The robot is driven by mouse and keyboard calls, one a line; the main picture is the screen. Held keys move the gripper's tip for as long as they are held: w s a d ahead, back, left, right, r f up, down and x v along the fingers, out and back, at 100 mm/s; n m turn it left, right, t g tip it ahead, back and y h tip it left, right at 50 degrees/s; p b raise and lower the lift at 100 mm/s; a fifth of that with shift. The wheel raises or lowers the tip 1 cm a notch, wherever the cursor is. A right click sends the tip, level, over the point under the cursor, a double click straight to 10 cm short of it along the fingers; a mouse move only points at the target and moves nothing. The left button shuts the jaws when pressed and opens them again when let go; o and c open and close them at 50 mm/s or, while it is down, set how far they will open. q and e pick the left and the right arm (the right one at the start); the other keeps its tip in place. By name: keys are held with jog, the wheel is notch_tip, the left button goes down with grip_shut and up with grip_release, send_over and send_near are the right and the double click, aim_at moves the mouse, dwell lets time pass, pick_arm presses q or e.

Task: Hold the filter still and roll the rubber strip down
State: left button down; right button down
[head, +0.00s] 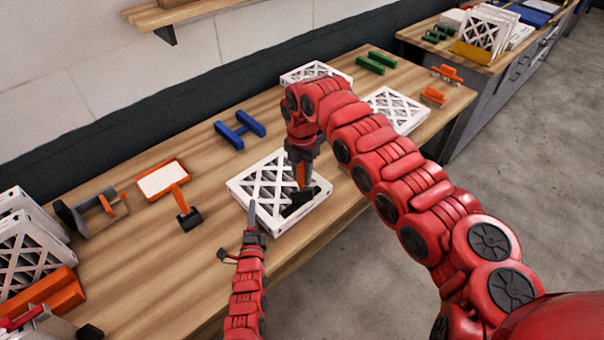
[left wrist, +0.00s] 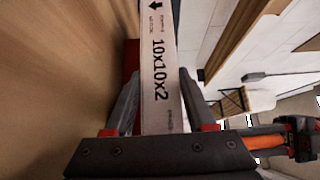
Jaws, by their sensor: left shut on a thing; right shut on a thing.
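The white filter (head: 238,187) lies flat on the wooden table, its lattice face up. My left gripper (head: 252,222) is shut on its near left edge. In the left wrist view the filter's white side (left wrist: 160,75), printed "10x10x2", sits between the two fingers. My right gripper (head: 301,165) is over the filter's right part, pointing down, shut on an orange handle (head: 301,177). A black piece (head: 298,208) lies below it along the filter's right edge. I cannot tell the tool's roller head from the rubber strip there.
A black-headed tool (head: 188,219) lies before the tray. More filters stand at far left, and another (head: 398,108) lies at right.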

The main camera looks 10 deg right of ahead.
jog(key=shift+s+f, duration=0.1)
jog(key=shift+w+r, duration=0.2)
jog(key=shift+r, duration=3.3)
